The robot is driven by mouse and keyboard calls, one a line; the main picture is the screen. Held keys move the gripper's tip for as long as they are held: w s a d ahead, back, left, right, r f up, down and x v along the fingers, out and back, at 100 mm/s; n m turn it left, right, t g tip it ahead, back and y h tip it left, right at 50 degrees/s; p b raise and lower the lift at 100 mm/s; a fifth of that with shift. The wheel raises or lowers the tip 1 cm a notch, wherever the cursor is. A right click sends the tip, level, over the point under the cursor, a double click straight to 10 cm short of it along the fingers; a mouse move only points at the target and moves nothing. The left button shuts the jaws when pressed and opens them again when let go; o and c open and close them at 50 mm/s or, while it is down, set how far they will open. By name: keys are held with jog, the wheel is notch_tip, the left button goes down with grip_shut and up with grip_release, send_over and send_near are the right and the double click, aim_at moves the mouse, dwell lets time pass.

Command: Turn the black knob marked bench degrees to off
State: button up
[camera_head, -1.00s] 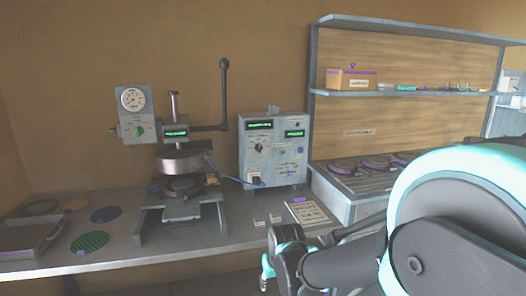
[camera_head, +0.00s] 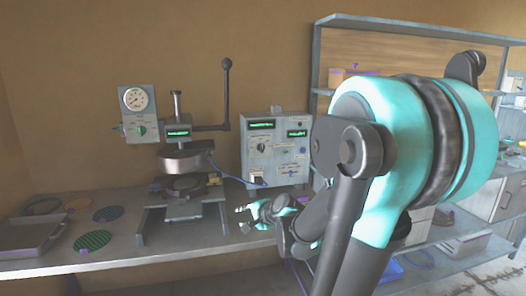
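A grey control box (camera_head: 277,160) stands on the bench right of the press, with two green displays on its upper front. A dark knob (camera_head: 261,147) sits on its left half below the left display; its marking is too small to read. Another knob-like part (camera_head: 258,174) is low on the box. My gripper (camera_head: 240,218) is low in front of the bench, below and left of the box, and apart from both knobs. Its fingertips point left and look spread, with nothing between them.
The press (camera_head: 186,160) with a gauge and a tall lever stands left of the box. A blue cable (camera_head: 228,179) runs between them. Coloured discs (camera_head: 92,240) and a tray (camera_head: 30,238) lie on the left of the bench. Shelving (camera_head: 420,27) stands at right.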

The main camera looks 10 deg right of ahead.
jog(key=w+d+r+m+t, duration=0.4)
jog(key=w+r+m, duration=0.3)
jog(key=w+m, duration=0.15)
jog(key=m+t+h, duration=0.3)
jog(key=m+h, duration=0.2)
jog(key=m, duration=0.9)
send_near(262, 148)
jog(key=w, duration=0.8)
jog(key=shift+w+f, duration=0.2)
jog(key=shift+w, duration=0.05)
jog(key=shift+c, duration=0.5)
grip_shut()
